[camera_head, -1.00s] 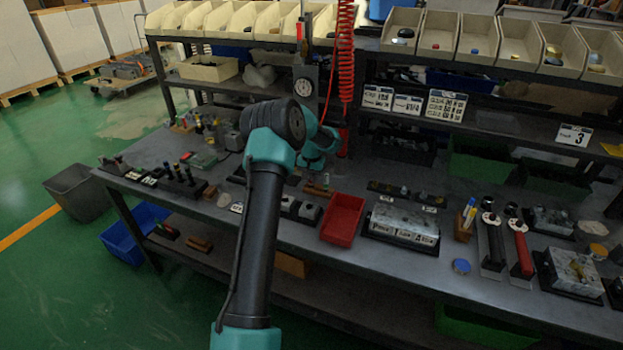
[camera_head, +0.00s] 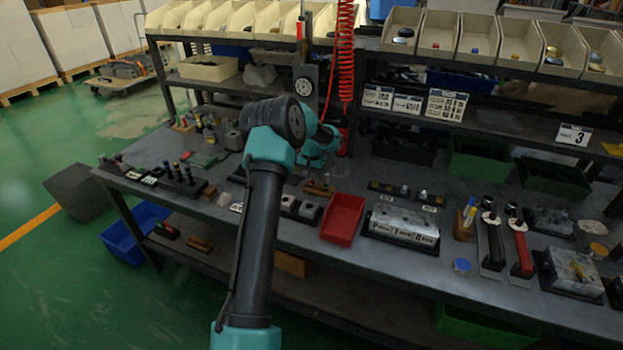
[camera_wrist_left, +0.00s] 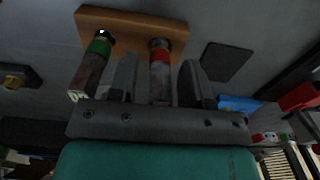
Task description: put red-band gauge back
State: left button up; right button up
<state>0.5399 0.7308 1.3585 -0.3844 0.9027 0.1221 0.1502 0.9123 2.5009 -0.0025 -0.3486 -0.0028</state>
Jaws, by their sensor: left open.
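The red-band gauge (camera_wrist_left: 160,68) is a grey cylinder with a red band near the wooden rack (camera_wrist_left: 120,22). In the left wrist view it sits between the two fingers of my left gripper (camera_wrist_left: 158,72), which is open around it with a gap showing on each side. Its end meets the rack; how deep it sits is unclear. A green-banded gauge (camera_wrist_left: 91,68) is at the same rack, just outside the left finger. In the head view the rack (camera_head: 318,188) is on the bench beside my wrist, and my fingers are hard to make out. My right gripper is not in view.
A red tray (camera_head: 342,220) lies just right of the rack. A metal valve block (camera_head: 403,225) is farther right. A row of upright handled tools (camera_head: 180,172) stands at the left. A coiled red hose (camera_head: 346,55) hangs behind my wrist.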

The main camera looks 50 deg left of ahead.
pick_arm(q)
notch_tip(320, 180, up, 11)
jog(key=shift+r, duration=0.2)
